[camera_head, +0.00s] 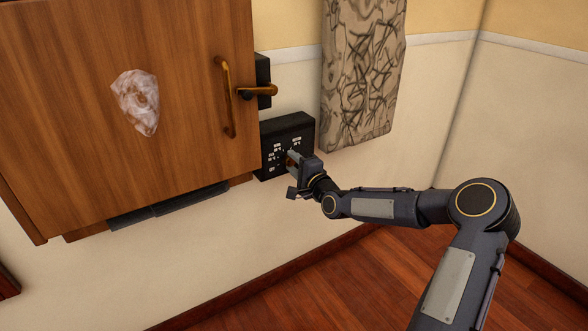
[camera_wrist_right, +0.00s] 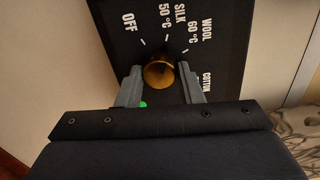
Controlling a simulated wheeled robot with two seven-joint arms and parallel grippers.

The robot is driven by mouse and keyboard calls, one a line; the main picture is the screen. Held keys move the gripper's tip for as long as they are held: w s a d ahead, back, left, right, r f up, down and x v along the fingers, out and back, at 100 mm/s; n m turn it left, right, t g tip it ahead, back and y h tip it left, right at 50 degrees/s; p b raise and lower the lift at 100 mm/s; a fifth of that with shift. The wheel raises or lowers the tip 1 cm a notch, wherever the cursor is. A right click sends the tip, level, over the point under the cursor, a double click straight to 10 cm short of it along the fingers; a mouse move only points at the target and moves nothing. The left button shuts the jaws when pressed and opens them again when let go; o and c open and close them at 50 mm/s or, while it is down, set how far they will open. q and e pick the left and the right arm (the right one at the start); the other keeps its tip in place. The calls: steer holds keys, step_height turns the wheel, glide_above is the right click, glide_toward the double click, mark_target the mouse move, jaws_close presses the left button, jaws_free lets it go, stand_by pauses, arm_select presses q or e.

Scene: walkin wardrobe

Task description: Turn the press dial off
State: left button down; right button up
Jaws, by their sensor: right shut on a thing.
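The press dial (camera_wrist_right: 159,73) is a round brass-coloured knob on a black control panel (camera_head: 303,128). The panel is fixed to the wall beside the wooden cabinet. My right gripper (camera_head: 290,158) is at the panel, and in the right wrist view its two fingers (camera_wrist_right: 160,82) are shut on the dial from both sides. White marks around the dial read OFF, 50°C SILK, 60°C WOOL and COTTON, the last partly behind a finger. I cannot tell which mark the dial points to. A green light (camera_wrist_right: 143,104) shows beside one finger. My left gripper is not in view.
A wooden cabinet door (camera_head: 120,100) with a brass handle (camera_head: 228,98) is left of the panel. A brass lever (camera_head: 258,90) sticks out above the panel. A patterned padded board (camera_head: 362,75) hangs to the right. The floor below is clear.

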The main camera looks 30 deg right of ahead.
steer(key=n+b, duration=0.2)
steer(key=n, duration=0.3)
steer(key=shift+n+b, duration=0.3)
steer(key=shift+n, duration=0.1)
steer(key=shift+a+n+b, duration=0.1)
steer(key=shift+n+b, duration=0.8)
steer(key=shift+n, duration=1.2)
steer(key=o, duration=1)
steer(key=shift+c, duration=0.2)
steer(key=shift+r, duration=0.1)
steer(key=s+p, duration=0.2)
steer(key=s, duration=0.6)
steer(key=shift+d, duration=0.35)
